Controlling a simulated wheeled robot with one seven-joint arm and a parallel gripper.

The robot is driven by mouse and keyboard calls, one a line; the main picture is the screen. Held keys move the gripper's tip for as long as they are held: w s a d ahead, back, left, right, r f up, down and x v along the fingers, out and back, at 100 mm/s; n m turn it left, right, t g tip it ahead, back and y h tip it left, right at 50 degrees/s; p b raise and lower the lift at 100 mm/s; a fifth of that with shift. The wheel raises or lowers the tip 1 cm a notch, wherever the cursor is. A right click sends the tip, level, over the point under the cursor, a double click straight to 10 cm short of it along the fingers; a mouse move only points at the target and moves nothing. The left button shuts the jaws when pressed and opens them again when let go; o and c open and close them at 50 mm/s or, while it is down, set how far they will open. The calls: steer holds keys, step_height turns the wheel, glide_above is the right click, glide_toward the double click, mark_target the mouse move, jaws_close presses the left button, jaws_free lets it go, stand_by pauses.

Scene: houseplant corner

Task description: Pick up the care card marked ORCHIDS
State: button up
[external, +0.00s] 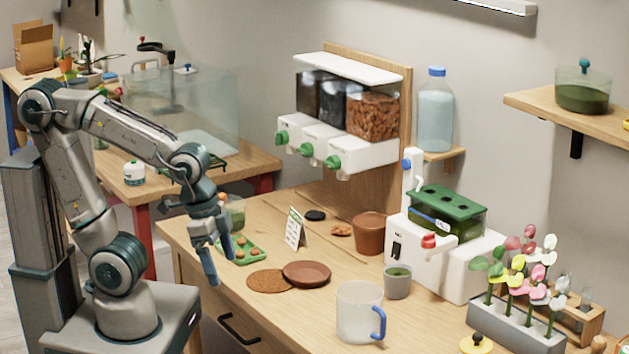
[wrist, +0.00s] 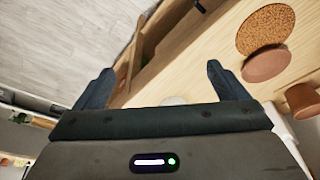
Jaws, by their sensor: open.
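A small standing card (external: 294,228), white with a green top band and dark lines, stands upright on the wooden table in the external view. Its wording is too small to read, so I cannot tell whether it says ORCHIDS. I cannot make the card out in the wrist view. My gripper (external: 217,262) is open and empty, left of the card near the table's front left edge. In the wrist view its two fingers (wrist: 160,70) are spread wide, with the table edge and floor showing between them.
A green tray (external: 257,255) with small items lies between gripper and card. A cork mat (external: 262,286), terracotta saucer (external: 325,273) and terracotta pot (external: 369,238) stand near the card. A mug (external: 357,318) is in front. The wrist view shows the cork mat (wrist: 265,28) and saucer (wrist: 267,64).

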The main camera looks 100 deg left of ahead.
steer(key=r+n+y+p, duration=0.2)
steer(key=n+p, duration=0.4)
steer(key=n, duration=0.1)
glide_above(295, 219)
steer(key=s+d, duration=0.2)
steer(key=s, duration=0.2)
steer(key=shift+t, duration=0.4)
steer(key=x, duration=0.8)
steer(key=shift+w+a+f, duration=0.1)
steer(key=shift+w+f, duration=0.1)
steer(key=shift+f, duration=0.05)
steer(key=shift+y, duration=0.3)
steer(key=shift+p+x, duration=0.5)
steer(key=shift+x, duration=2.25)
steer(key=shift+w+a+r, duration=0.1)
steer(key=shift+w+a, duration=0.05)
steer(key=c, duration=1)
